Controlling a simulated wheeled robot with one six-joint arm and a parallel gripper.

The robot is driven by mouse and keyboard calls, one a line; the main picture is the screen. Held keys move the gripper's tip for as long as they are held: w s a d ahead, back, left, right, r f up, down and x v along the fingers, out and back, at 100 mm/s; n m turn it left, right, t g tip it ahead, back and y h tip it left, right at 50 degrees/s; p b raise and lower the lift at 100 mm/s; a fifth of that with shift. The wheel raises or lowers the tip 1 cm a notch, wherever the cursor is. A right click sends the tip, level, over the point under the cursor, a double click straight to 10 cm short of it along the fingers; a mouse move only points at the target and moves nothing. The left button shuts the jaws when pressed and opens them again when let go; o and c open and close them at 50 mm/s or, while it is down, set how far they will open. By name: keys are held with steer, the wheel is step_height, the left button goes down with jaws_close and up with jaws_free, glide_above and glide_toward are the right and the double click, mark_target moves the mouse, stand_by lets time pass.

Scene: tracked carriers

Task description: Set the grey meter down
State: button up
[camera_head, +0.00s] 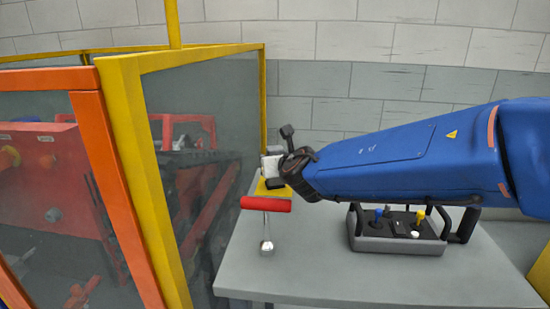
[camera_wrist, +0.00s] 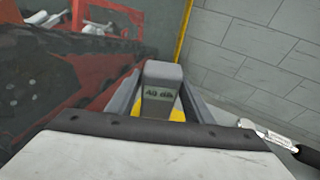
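The grey meter (camera_wrist: 163,73) with a small display stands out between the two grey fingers of my gripper (camera_wrist: 160,98) in the wrist view. The fingers lie close along both sides of it, and the gripper looks shut on it. In the head view my gripper (camera_head: 274,166) is at the far left end of the grey table, and a pale block shows at its tip. A yellow block or pad (camera_head: 272,188) is just below the gripper. Yellow also shows beside the meter in the wrist view. I cannot tell whether the meter touches anything below.
A red-handled tool (camera_head: 266,204) with a silver ball end is in front of the yellow piece. A joystick control box (camera_head: 400,232) stands on the grey table (camera_head: 350,285), below my blue arm. A yellow-framed clear guard (camera_head: 145,180) encloses red machinery at left. The table's front is clear.

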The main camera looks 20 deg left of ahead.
steer(key=shift+o, duration=0.6)
steer(key=shift+r, duration=0.2)
steer(key=v, duration=1.2)
